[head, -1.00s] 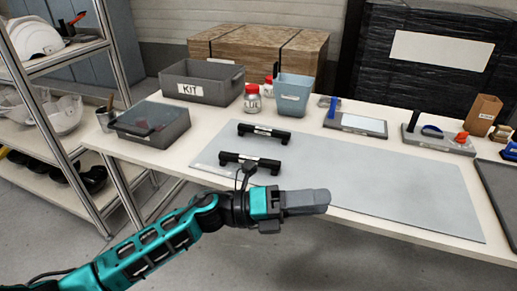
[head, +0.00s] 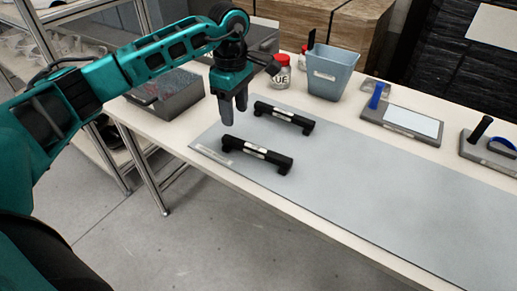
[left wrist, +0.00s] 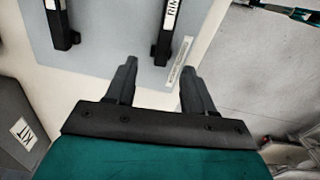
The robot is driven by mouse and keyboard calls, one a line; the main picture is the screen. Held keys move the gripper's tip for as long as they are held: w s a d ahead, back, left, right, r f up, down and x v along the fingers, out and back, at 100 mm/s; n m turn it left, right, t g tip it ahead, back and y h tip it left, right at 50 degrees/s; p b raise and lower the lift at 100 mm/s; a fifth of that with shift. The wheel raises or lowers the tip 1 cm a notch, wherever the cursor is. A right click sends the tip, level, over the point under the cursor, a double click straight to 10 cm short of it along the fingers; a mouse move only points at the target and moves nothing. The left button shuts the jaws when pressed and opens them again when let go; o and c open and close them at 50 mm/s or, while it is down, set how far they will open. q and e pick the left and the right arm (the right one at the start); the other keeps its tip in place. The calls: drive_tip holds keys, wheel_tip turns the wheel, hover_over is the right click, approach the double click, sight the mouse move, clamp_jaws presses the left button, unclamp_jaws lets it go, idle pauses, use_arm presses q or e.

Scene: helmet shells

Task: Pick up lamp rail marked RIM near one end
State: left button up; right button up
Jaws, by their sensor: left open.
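Two black lamp rails with white labels lie side by side on the grey mat. The front rail (head: 257,154) is nearer the table's front edge; in the left wrist view its label (left wrist: 173,12) reads RIM. The back rail (head: 284,117) also shows in the left wrist view (left wrist: 62,28), its label cut off by the frame. My left gripper (head: 234,108) points down, open and empty, above the left ends of the rails. In the left wrist view the front rail's near end lies ahead of the gap between the fingers (left wrist: 160,92), apart from them. My right gripper is out of view.
A grey-blue bin (head: 332,72) and a red-lidded jar (head: 282,76) stand behind the rails. A blue-handled tool on a board (head: 402,119) is at the right. The mat's right part is clear.

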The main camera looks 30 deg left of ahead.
use_arm(q)
hover_over(239, 141)
drive_tip(key=f, duration=0.3)
drive_tip(key=a+f, duration=0.1)
drive_tip(key=shift+w+f, duration=0.25)
drive_tip(key=shift+f, duration=0.05)
drive_tip(key=f, duration=0.3)
drive_tip(key=d+f, duration=0.1)
drive_tip(key=shift+s+f, duration=0.15)
drive_tip(key=shift+s, duration=0.2)
drive_tip(key=shift+f, duration=0.45)
clamp_jaws()
